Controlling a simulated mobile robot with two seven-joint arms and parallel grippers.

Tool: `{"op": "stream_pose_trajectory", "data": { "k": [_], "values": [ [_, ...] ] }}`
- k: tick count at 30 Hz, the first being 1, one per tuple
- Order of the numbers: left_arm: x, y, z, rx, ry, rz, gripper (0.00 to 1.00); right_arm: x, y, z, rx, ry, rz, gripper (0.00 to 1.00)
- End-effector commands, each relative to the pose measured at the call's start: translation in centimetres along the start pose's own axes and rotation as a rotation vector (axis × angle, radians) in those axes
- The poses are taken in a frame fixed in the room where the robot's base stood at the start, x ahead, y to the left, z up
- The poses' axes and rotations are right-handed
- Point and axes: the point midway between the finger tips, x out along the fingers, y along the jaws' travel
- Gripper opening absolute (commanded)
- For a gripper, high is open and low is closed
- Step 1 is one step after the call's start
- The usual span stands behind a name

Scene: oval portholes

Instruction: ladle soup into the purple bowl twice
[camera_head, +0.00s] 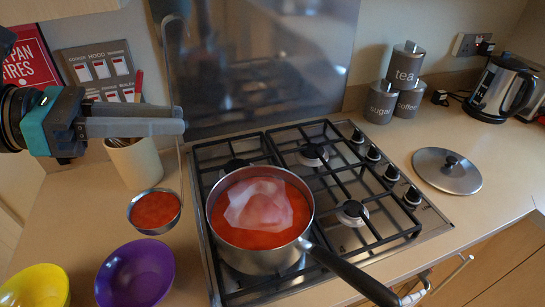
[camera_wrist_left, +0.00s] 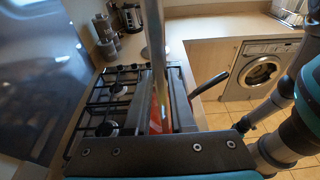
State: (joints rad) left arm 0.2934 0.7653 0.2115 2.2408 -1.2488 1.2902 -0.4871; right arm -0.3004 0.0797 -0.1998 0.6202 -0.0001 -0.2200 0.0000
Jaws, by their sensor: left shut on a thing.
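My left gripper (camera_head: 178,120) is shut on the upright handle of a metal ladle (camera_head: 156,210). The ladle's cup is full of red soup and hangs left of the hob, just behind and right of the purple bowl (camera_head: 135,273). No red shows inside the purple bowl. The pot (camera_head: 262,259) stands on the hob and holds red soup (camera_head: 240,236) with a pale patch on its surface. In the left wrist view the ladle handle (camera_wrist_left: 152,35) rises between the fingers (camera_wrist_left: 160,112). My right gripper is not in view.
A yellow bowl (camera_head: 38,287) stands at the front left. A beige utensil holder (camera_head: 137,163) stands behind the ladle. The pot's black handle (camera_head: 350,272) juts to the front right. A lid (camera_head: 446,171), canisters (camera_head: 405,78) and a kettle (camera_head: 502,88) stand on the right.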

Motion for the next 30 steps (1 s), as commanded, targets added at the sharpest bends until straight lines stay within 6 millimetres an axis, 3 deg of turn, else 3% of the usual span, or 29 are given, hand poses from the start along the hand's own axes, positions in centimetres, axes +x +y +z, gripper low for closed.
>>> {"op": "stream_pose_trajectory", "data": {
  "k": [18, 30],
  "values": [
    [-7.5, -0.8, -2.1, -0.001, 0.0, 0.002, 0.0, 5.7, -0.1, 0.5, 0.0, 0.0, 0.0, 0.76],
    [-8.2, -0.9, -2.0, 0.0, -0.001, 0.0, 0.0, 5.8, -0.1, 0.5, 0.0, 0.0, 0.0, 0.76]
  ]
}}
